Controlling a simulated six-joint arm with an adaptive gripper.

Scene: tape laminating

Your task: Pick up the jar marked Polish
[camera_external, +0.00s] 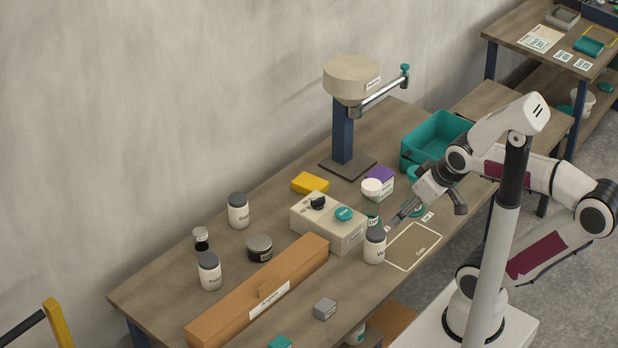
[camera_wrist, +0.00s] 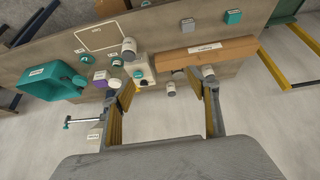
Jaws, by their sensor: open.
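Several white jars with grey lids stand upright on the table; their labels are too small to read surely. One jar (camera_external: 209,271) is at the front left, one (camera_external: 237,211) behind it, and one (camera_external: 375,245) beside the outlined mat (camera_external: 418,240). My gripper (camera_external: 428,212) is open and empty above the right part of the table, near the mat. I cannot tell which jar is marked Polish.
A long wooden box (camera_external: 260,288) lies in front of the left jars. A post stand (camera_external: 343,130) and a teal bin (camera_external: 436,138) are behind.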

